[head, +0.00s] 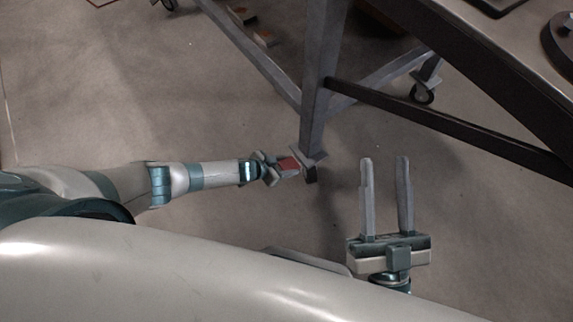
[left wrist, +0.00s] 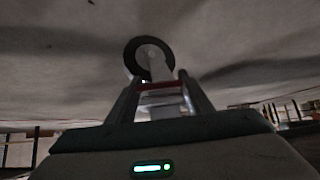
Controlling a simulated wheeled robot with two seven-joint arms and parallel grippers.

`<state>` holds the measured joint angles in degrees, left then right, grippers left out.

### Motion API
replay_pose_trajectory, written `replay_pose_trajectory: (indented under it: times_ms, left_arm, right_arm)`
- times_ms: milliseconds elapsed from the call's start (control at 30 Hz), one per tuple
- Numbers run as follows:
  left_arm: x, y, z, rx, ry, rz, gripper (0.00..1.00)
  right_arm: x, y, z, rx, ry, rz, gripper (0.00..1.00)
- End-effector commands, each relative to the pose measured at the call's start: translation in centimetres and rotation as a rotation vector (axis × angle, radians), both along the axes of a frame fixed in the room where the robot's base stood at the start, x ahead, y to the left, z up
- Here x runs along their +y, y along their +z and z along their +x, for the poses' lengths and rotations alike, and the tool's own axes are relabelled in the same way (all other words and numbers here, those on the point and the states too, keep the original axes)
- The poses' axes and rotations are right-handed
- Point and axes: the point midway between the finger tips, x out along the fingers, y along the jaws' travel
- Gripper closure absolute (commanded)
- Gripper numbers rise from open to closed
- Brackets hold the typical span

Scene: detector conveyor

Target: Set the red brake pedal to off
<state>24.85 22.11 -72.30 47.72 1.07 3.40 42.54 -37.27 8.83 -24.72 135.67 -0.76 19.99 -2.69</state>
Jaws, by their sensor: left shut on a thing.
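The red brake pedal (head: 287,164) is at the foot of the nearest table leg, low by the floor. My left gripper (head: 293,166) reaches it from the left and is shut on it. In the left wrist view the red pedal (left wrist: 160,86) shows as a narrow red edge between the two fingers, in front of the caster wheel (left wrist: 135,54). Whether the pedal is tilted up or down I cannot tell. My right gripper (head: 385,170) is open and empty, apart from the table frame.
The grey table leg (head: 314,85) rises just beyond the pedal. A dark crossbar (head: 440,125) slopes down to the right. The floor on the left is clear.

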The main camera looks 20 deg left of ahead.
Motion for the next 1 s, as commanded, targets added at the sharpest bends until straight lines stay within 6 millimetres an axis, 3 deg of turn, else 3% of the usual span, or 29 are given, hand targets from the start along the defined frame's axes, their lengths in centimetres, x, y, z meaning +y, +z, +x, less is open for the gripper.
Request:
replay_pose_trajectory:
  times_ms: [233, 267, 333, 767, 1000]
  left_arm:
    - [0.1, 0.1, 0.1, -0.001, 0.001, 0.001, 0.93]
    - [0.1, 0.1, 0.1, -0.001, 0.001, 0.001, 0.51]
    - [0.0, 0.1, 0.1, -0.002, 0.001, 0.0, 0.34]
    - [0.1, 0.1, 0.0, 0.0, 0.001, 0.001, 0.34]
    - [0.5, 0.8, -0.5, 0.0, 0.001, -0.001, 0.34]
  right_arm:
    - [0.0, 0.0, 0.0, 0.0, 0.0, 0.0, 0.61]
    - [0.0, 0.0, 0.0, 0.0, 0.0, 0.0, 0.61]
    - [0.0, 0.0, 0.0, -0.001, 0.0, 0.0, 0.61]
    - [0.0, 0.0, 0.1, 0.006, 0.001, -0.002, 0.61]
    - [-0.1, -1.3, 1.1, 0.087, -0.002, -0.035, 0.61]
